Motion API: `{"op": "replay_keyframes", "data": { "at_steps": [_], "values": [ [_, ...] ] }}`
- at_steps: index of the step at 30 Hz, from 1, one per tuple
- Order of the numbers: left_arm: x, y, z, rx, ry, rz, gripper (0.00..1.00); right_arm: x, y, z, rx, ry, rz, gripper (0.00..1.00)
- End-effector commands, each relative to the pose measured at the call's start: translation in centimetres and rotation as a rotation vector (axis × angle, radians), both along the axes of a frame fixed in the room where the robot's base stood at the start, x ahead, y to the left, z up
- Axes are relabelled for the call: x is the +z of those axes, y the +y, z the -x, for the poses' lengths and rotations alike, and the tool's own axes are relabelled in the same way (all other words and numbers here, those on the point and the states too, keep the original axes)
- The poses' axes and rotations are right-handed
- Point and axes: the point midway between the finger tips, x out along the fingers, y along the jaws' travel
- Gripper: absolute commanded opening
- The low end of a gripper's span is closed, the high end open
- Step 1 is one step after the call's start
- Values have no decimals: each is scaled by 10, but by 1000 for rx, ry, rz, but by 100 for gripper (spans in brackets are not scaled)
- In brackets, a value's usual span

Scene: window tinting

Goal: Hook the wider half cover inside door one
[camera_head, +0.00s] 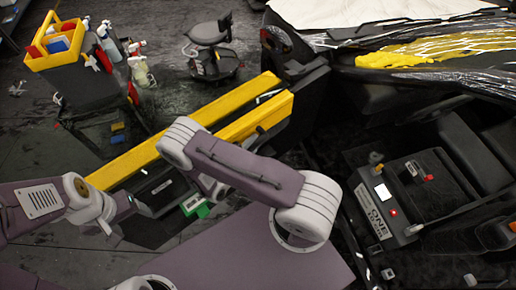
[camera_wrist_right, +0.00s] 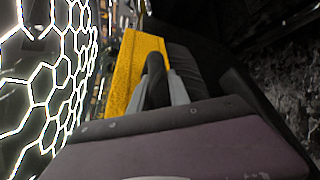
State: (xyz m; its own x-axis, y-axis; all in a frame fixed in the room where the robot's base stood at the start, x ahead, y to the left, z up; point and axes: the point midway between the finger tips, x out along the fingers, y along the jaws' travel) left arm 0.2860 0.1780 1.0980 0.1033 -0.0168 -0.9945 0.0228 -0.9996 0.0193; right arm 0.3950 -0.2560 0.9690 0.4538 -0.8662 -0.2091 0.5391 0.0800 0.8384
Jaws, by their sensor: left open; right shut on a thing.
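In the right wrist view my right gripper (camera_wrist_right: 159,80) is shut on a narrow black piece (camera_wrist_right: 155,65). A yellow panel (camera_wrist_right: 130,68) lies right behind it; I cannot tell whether the two are joined. In the head view my right arm hides its own gripper. My left gripper (camera_head: 124,218) is open and empty at the left, near the near end of the long yellow strips. Two long yellow strips (camera_head: 250,119) run from the lower left toward the car, one partly behind my right arm. I cannot tell which part is the half cover or the door.
The car's dark interior (camera_head: 465,150) fills the right, with a labelled box (camera_head: 385,210) inside. A bright honeycomb light (camera_wrist_right: 55,80) lies left in the wrist view.

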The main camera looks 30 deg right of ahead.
Motion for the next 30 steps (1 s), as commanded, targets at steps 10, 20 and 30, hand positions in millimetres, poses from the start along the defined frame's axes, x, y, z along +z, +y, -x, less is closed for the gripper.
{"op": "replay_keyframes", "data": {
  "at_steps": [10, 20, 30],
  "values": [
    [-23, 0, 0, 0, 0, 0, 70, -15, 2, -19, -1, -1, 2, 0],
    [-33, 0, 0, 0, 0, 0, 70, -27, 2, -18, 0, -2, 2, 0],
    [-32, 0, 0, 0, 0, 0, 70, -26, 2, -18, 0, -2, 2, 42]
  ]
}}
